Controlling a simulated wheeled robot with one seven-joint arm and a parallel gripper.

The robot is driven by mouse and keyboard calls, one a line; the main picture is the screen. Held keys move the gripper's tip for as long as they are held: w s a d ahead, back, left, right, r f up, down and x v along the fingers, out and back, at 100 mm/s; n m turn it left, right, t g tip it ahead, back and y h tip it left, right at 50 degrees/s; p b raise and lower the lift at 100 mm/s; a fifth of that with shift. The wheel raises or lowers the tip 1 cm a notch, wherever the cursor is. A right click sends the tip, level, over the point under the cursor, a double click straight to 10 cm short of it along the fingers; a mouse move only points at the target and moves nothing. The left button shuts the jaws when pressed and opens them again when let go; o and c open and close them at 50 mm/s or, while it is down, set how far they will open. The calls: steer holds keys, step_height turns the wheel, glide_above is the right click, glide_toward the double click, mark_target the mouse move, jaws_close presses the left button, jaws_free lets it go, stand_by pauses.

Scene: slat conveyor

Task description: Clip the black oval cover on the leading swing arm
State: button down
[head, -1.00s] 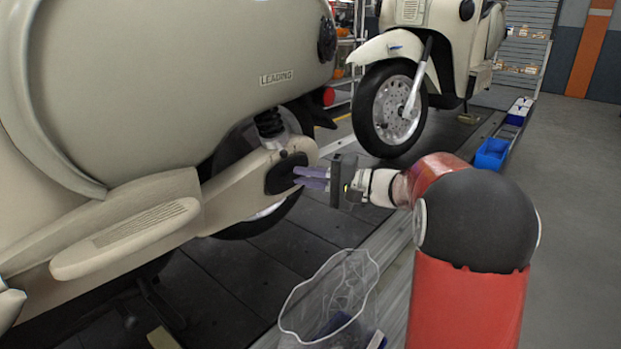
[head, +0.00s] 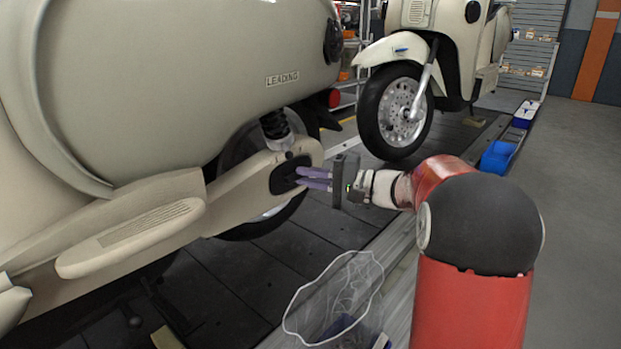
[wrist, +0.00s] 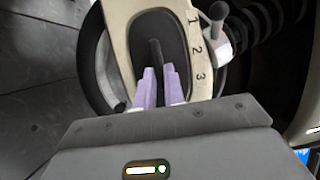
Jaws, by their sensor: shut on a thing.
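The cream swing arm (head: 235,190) of the scooter marked LEADING runs along the left side of the head view. The black oval cover (head: 284,176) lies against the swing arm's rear end. My gripper (head: 303,178) reaches in from the right with its purple fingers at the cover. In the wrist view, the fingers (wrist: 160,75) are shut on a thin dark rib in the middle of the cover (wrist: 172,45). The numbers 1, 2 and 3 show on the swing arm (wrist: 199,62) beside the cover. Whether the cover is seated is not clear.
A clear bag-like bin (head: 335,310) stands at the conveyor edge below my gripper. A second cream scooter (head: 440,45) stands behind on the slats. Blue boxes (head: 497,157) line the right edge. Grey floor at right is free.

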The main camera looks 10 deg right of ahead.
steer(key=c, duration=1.4)
jaws_free()
